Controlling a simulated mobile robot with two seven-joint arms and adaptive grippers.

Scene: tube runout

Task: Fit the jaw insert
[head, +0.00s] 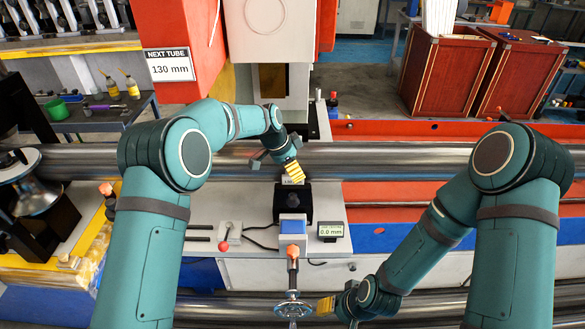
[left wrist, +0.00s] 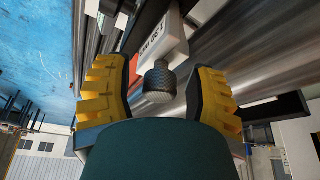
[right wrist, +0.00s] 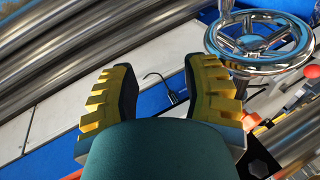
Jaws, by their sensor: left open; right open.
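In the left wrist view a light, labelled block that looks like the jaw insert (left wrist: 168,42) carries a dark knurled knob (left wrist: 159,82). The knob lies between the spread yellow fingers of my left gripper (left wrist: 163,90), with gaps on both sides. In the head view my left gripper (head: 292,170) is above the black fixture (head: 292,203), by the steel tube, and hides part of the block. My right gripper (head: 328,305) is open and empty beside the chrome handwheel (head: 293,309); the wheel also shows in the right wrist view (right wrist: 258,42).
A long steel tube (head: 400,160) runs across behind the fixture. A display (head: 331,231) reads 0.0 mm. A sign (head: 168,65) reads NEXT TUBE 130 mm. A red-knobbed lever (head: 225,240) stands left of the fixture. Wooden cabinets (head: 445,75) stand at the back right.

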